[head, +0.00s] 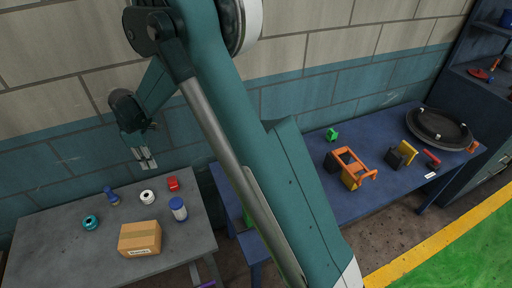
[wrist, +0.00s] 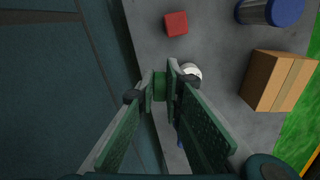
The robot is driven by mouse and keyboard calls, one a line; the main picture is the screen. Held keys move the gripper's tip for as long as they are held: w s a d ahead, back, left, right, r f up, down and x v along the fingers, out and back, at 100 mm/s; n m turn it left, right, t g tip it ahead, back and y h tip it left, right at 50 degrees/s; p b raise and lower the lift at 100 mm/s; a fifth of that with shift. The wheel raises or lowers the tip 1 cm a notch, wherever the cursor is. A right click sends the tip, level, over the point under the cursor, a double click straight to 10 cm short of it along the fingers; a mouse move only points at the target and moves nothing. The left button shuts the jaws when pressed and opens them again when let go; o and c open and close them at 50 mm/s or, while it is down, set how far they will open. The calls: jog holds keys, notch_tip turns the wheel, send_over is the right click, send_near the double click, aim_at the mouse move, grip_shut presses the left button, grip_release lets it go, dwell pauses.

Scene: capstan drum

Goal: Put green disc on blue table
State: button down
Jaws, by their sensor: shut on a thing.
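The green disc (wrist: 160,86) shows edge-on between the fingertips of my gripper (wrist: 161,88) in the wrist view. The fingers are closed on it, above the grey table. In the head view my gripper (head: 147,158) hangs over the back of the grey table near the wall, and I cannot make out the disc there. The blue table (head: 349,207) stands to the right in the head view, partly hidden by my arm.
The grey table (head: 60,255) holds a cardboard box (head: 139,239), a blue-capped can (head: 178,209), a red block (head: 173,184), a white ring (head: 147,197), a teal ring (head: 90,222) and a blue piece (head: 112,196). The blue table holds an orange clamp (head: 368,166) and a black round tray (head: 439,128).

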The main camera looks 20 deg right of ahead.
jog(key=d+f, duration=0.2)
jog(key=d, duration=2.5)
jog(key=d+f+m, duration=0.1)
jog(key=d, duration=2.7)
jog(key=shift+w+d+f+m+b, duration=0.2)
jog(key=shift+f+m+b, duration=0.1)
jog(key=shift+f, duration=0.1)
jog(key=shift+f, duration=0.1)
jog(key=shift+f+b, duration=0.3)
jog(key=shift+f, duration=2.75)
jog(key=shift+f, duration=1.85)
jog(key=shift+f+b, duration=0.15)
jog(key=shift+b, duration=0.2)
